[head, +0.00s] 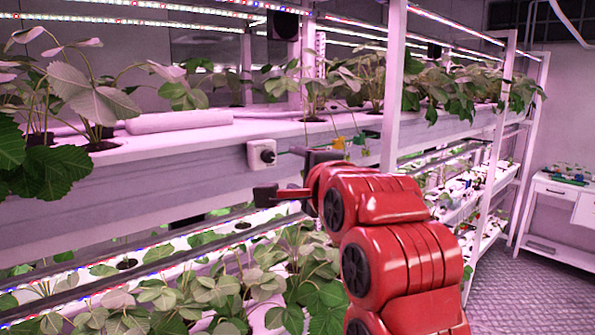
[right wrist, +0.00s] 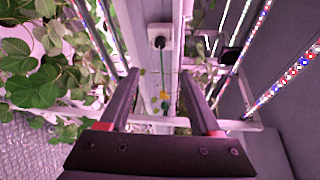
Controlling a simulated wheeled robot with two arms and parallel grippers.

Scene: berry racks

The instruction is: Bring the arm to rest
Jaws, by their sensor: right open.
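My right arm (head: 390,235) is red and jointed and reaches up from the lower right of the head view. My right gripper (head: 288,174) is at its end, in front of the upper rack's edge. In the right wrist view the same gripper (right wrist: 159,74) shows two dark fingers spread apart with nothing between them. A white box with a dark round knob or socket (head: 261,154) sits on the rack's front panel, near the gripper. It also shows in the right wrist view (right wrist: 160,36), beyond the fingertips. My left gripper is not in view.
The upper rack (head: 190,145) carries leafy plants, with more plants (head: 300,270) on the level below. A pale post (head: 393,90) stands behind my arm. Small yellow (head: 339,143) and green pieces hang along the rack edge. Open floor (head: 520,270) and a white table (head: 550,190) lie right.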

